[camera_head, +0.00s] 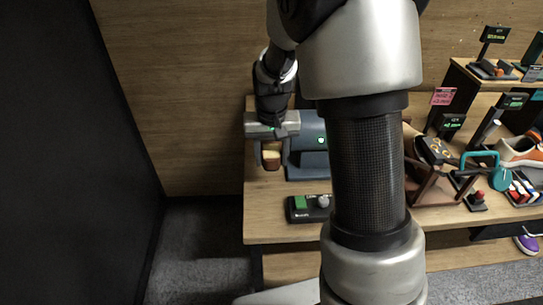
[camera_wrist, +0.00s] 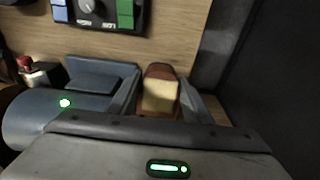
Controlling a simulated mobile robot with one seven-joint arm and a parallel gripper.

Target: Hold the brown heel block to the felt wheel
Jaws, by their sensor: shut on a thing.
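My gripper (camera_head: 271,158) is over the left end of the bench, pointing down. It is shut on the heel block (camera_head: 271,164), brown with a cream face. In the wrist view the block (camera_wrist: 160,72) sits between the two fingers, brown end away from the palm. A blue-grey machine housing (camera_head: 308,163) with a green light stands just right of my gripper; in the wrist view the housing (camera_wrist: 35,118) is at the left. I cannot make out the felt wheel in either view, nor tell whether the block touches it.
A control box (camera_head: 298,216) with a green button and a knob lies on the bench (camera_head: 270,225) in front of the housing. Shoes, tools and small displays crowd the right side. A dark panel (camera_head: 70,150) stands at the left, with open floor before it.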

